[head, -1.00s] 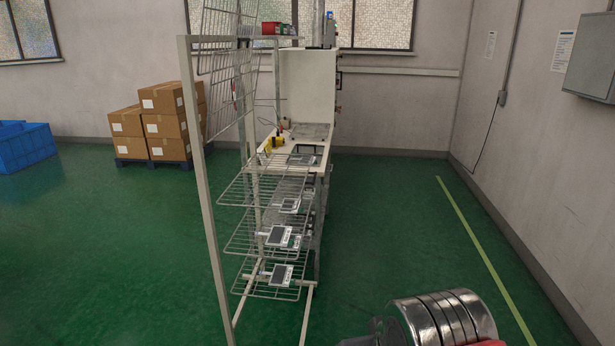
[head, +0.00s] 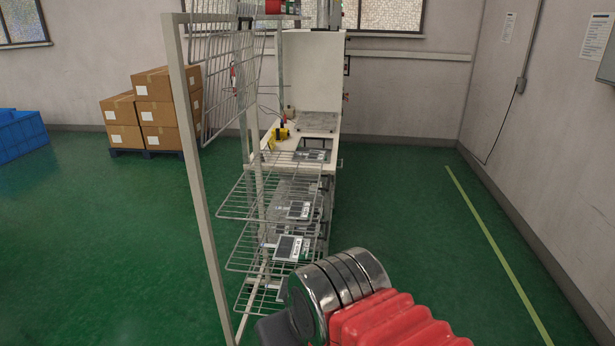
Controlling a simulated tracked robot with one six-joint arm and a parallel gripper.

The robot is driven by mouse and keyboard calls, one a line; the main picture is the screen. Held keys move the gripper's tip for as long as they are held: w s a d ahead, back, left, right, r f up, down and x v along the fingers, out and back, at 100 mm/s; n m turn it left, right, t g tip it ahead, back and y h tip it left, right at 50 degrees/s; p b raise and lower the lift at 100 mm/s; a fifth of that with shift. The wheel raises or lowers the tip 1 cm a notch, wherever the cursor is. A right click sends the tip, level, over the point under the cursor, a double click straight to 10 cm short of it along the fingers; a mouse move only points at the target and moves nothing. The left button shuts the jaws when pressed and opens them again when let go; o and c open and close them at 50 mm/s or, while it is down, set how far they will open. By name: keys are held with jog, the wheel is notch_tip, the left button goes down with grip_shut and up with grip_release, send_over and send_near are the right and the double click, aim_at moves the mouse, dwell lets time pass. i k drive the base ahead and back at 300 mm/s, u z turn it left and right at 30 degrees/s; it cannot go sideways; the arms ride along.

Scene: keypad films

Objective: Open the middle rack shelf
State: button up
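The rack (head: 196,170) is a pale metal frame left of centre. Its upper wire shelves (head: 222,75) are swung up and stand steeply, close together. Below them, several wire shelves lie flat, one above another: a top flat one (head: 238,203), one under it (head: 245,258) and a low one (head: 250,299). Flat dark-and-white keypad films (head: 291,248) lie on these. I cannot tell which shelf is the middle one. My arm, with silver rings and a red ribbed cover, fills the lower middle and hides part of the low shelf. My gripper's fingers do not show.
A white workbench (head: 318,122) with a yellow item (head: 281,133) stands just behind the rack. Boxes on a pallet (head: 157,110) and blue crates (head: 20,135) stand to the left. Green floor is clear right of the rack up to the wall.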

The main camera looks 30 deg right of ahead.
aim_at(329, 176)
jog(key=z, duration=0.05)
jog(key=i, duration=0.95)
jog(key=z, duration=0.25)
